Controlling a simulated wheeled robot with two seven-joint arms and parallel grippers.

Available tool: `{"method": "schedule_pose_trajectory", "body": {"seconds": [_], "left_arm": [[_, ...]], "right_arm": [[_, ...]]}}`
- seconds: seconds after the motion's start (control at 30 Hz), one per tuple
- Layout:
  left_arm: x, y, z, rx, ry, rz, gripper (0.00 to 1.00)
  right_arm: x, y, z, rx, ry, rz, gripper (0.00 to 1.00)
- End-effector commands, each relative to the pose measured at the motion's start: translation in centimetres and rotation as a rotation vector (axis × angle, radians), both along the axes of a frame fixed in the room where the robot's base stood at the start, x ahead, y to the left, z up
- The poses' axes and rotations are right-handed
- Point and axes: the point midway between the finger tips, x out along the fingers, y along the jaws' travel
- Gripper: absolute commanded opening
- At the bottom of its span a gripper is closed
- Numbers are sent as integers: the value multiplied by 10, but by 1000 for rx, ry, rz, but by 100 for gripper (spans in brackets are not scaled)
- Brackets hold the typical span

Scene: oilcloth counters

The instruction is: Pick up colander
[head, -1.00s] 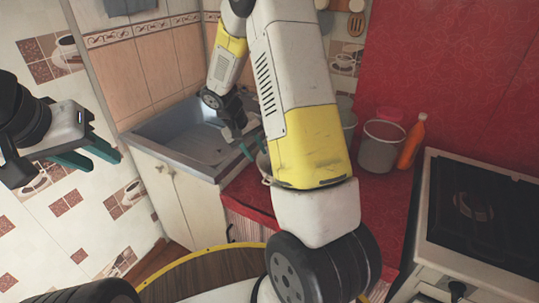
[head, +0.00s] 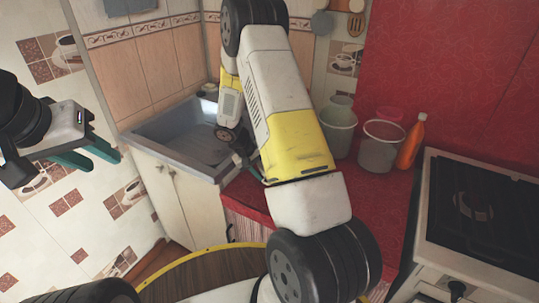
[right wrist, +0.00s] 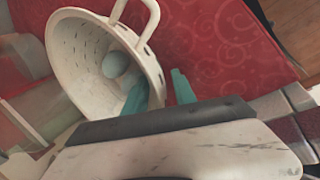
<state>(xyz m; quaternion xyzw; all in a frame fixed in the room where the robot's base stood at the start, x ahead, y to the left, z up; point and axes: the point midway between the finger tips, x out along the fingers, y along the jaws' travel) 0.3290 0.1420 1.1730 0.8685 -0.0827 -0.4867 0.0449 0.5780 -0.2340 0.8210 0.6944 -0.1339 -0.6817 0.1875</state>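The colander (right wrist: 91,58) is an off-white bowl with small holes and a loop handle, seen in the right wrist view at upper left. Rounded pale objects (right wrist: 117,66) lie inside it. My right gripper (right wrist: 159,92) has its teal fingers apart at the colander's near right wall, one inside the bowl and one outside. Whether they touch the wall I cannot tell. In the head view my right arm hides the colander and most of that gripper. My left gripper (head: 90,155) is open and empty at the left, away from the counter.
The red counter (head: 250,197) holds a green bucket (head: 338,130), a grey bucket (head: 380,150) and an orange bottle (head: 411,141). A grey sink (head: 165,130) is at the left, a stove (head: 475,205) at the right. My right arm crosses above the counter.

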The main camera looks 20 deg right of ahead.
Motion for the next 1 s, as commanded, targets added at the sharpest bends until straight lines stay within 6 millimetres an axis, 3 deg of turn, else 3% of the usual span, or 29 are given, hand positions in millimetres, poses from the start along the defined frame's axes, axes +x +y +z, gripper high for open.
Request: {"method": "schedule_pose_trajectory", "body": {"seconds": [0.1, 0.3, 1.0], "left_arm": [[0, 0, 0, 0, 0, 0, 36], [0, 0, 0, 0, 0, 0, 36], [0, 0, 0, 0, 0, 0, 36]], "right_arm": [[0, 0, 0, 0, -1, 0, 32], [0, 0, 1, 0, -1, 0, 0], [0, 0, 1, 0, -1, 0, 0]]}}
